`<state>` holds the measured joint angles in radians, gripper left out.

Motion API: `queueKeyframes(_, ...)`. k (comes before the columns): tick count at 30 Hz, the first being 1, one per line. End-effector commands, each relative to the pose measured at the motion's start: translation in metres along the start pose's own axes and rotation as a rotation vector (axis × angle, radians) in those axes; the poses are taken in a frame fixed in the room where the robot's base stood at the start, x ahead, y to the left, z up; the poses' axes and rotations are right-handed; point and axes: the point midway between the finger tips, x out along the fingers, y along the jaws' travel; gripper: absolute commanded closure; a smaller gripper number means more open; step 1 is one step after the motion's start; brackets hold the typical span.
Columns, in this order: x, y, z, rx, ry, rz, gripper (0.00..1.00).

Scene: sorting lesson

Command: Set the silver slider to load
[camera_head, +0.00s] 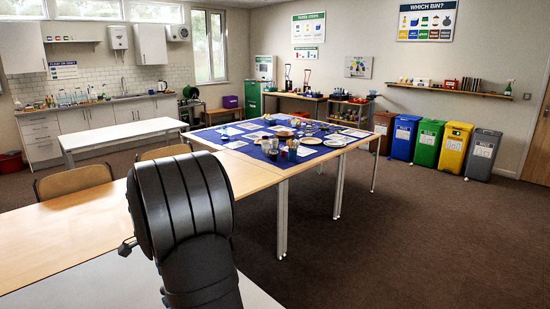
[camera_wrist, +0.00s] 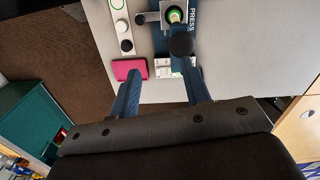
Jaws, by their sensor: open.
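In the wrist view, my gripper (camera_wrist: 160,72) is open, its two blue fingers apart with nothing held between them. No "load" mark is readable. A blue strip marked PRESS (camera_wrist: 192,20) runs next to it, with a black round knob (camera_wrist: 181,45) in front. In the head view my gripper and the slider do not show; my dark arm link fills the front.
In the wrist view, a pale strip with round buttons (camera_wrist: 118,5) and a pink block (camera_wrist: 128,69) lie at left, white cards (camera_wrist: 167,67) in the middle. The grey tabletop (camera_wrist: 230,60) is bare at right. A blue-covered table (camera_head: 215,137) with many items stands in the head view.

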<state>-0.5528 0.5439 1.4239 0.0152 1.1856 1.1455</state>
Motion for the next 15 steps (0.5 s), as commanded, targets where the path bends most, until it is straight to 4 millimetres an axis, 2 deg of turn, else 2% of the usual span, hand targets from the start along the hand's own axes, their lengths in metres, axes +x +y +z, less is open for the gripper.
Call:
queueKeyframes(2, 0.000, 0.000, 0.000, 0.000, 0.000, 0.000, 0.59)
queueKeyframes(8, 0.000, 0.000, 0.000, -0.001, 0.000, 0.000, 0.98)
queueKeyframes(11, 0.005, 0.003, -0.004, 0.010, -0.012, 0.002, 1.00)
queueKeyframes(15, 0.033, 0.022, -0.026, 0.084, -0.093, 0.002, 1.00)
